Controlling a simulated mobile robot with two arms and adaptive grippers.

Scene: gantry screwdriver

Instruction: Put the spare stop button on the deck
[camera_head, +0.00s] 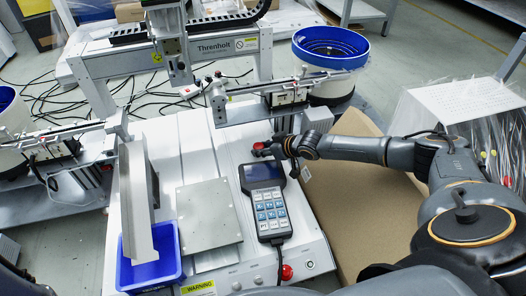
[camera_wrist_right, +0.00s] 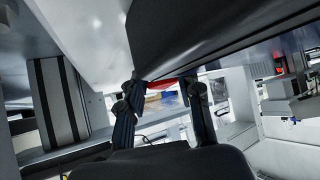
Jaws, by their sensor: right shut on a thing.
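In the head view my right gripper (camera_head: 272,148) reaches in from the right, over the white machine deck (camera_head: 215,140). It is shut on a small red thing, which looks like the spare stop button (camera_head: 259,147). The fingers hide part of it. In the right wrist view a bit of red (camera_wrist_right: 160,85) shows between the two fingers (camera_wrist_right: 164,98), below a dark overhanging part. I cannot tell whether the button touches the deck. My left gripper is not in view.
A handheld keypad pendant (camera_head: 266,205) lies just in front of the gripper. A grey plate (camera_head: 208,214), a blue bin (camera_head: 126,273) and a tall metal chute (camera_head: 137,195) are to the left. Another red stop button (camera_head: 287,272) sits at the front. The gantry (camera_head: 180,60) stands behind.

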